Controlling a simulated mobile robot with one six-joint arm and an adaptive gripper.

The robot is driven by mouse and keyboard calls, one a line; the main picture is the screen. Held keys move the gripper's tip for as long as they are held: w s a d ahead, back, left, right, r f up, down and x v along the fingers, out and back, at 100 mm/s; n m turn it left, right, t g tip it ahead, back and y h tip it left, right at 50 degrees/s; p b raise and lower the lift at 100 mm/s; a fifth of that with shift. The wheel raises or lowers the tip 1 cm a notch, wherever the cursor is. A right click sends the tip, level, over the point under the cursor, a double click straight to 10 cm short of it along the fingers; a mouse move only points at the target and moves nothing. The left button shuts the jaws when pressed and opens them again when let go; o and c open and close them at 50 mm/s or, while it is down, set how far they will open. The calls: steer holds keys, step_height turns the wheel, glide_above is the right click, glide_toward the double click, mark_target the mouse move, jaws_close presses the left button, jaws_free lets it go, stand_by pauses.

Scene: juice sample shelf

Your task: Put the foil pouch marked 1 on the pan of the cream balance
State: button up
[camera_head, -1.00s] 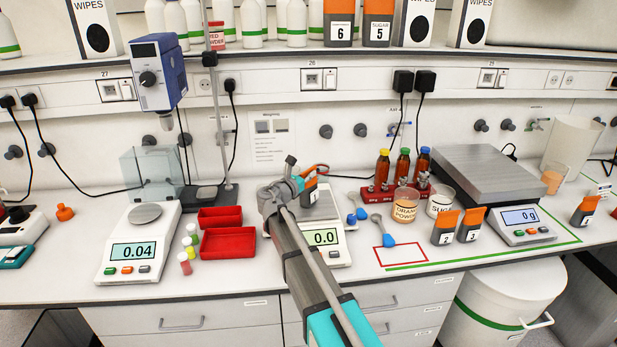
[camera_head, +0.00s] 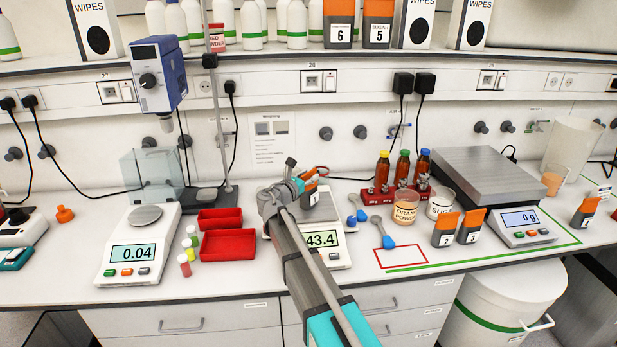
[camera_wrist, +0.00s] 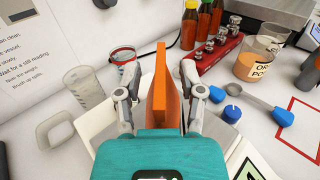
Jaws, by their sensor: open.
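The cream balance (camera_head: 333,251) stands mid-bench and its display reads 43.4. An orange-topped foil pouch (camera_head: 311,188) stands upright at its pan, mostly hidden by my arm; its number is too small to read surely. My gripper (camera_head: 303,184) is over the pan at the pouch. In the wrist view, the pouch's orange edge (camera_wrist: 165,85) shows upright between the fingers of my gripper (camera_wrist: 160,100), which are open with gaps on both sides. The pan is largely hidden.
A second balance (camera_head: 128,254) reading 0.04 and red trays (camera_head: 228,244) are at left. Blue-handled scoops (camera_head: 386,238), a bottle rack (camera_head: 385,193), jars and pouches marked 2 (camera_head: 444,236) and 3 (camera_head: 470,232) are at right. A large grey-topped scale (camera_head: 521,233) reads 0 g.

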steer(key=v, duration=1.2)
